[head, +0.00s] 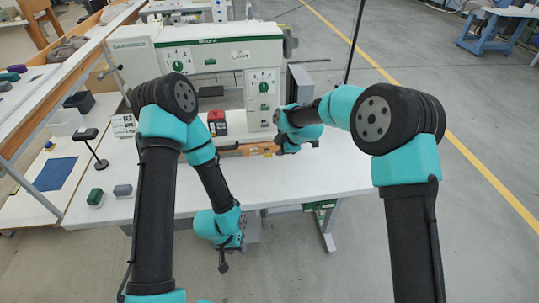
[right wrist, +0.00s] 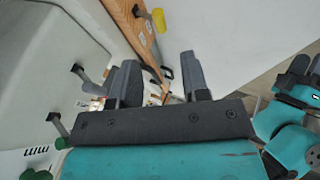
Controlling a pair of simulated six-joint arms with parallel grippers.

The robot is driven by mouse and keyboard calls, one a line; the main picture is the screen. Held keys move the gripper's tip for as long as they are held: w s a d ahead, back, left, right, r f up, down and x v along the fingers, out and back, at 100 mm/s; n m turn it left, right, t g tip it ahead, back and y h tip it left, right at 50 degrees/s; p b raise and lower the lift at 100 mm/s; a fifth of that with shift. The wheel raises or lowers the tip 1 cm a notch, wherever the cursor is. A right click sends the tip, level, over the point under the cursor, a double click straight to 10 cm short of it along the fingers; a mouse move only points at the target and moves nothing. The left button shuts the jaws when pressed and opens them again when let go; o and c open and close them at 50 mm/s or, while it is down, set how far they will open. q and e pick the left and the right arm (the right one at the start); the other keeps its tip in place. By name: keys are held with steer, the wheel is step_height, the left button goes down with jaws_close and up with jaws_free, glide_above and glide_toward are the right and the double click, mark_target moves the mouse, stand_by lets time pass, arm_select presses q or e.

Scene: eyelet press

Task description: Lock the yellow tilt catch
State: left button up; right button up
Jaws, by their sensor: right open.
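In the right wrist view a small yellow piece (right wrist: 158,20), probably the yellow tilt catch, stands beside the edge of a wooden board (right wrist: 128,14), beyond my fingers and apart from them. Whether it is tilted or locked I cannot tell. My right gripper (right wrist: 160,78) is open with nothing clearly between its fingers. In the head view my right gripper (head: 284,146) is at the lower right of the white and green press (head: 215,50), by its wooden base. My left gripper (head: 223,262) hangs low at the table's front edge, small and partly hidden; its jaws are unclear.
A red and black block (head: 217,123) stands before the press. A black stand (head: 97,150), a green block (head: 95,197) and a grey block (head: 122,190) are at the left. The white table top (head: 335,170) is clear at the right.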

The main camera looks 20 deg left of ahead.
mark_target(268, 155)
steer(key=x, duration=0.9)
jaws_close()
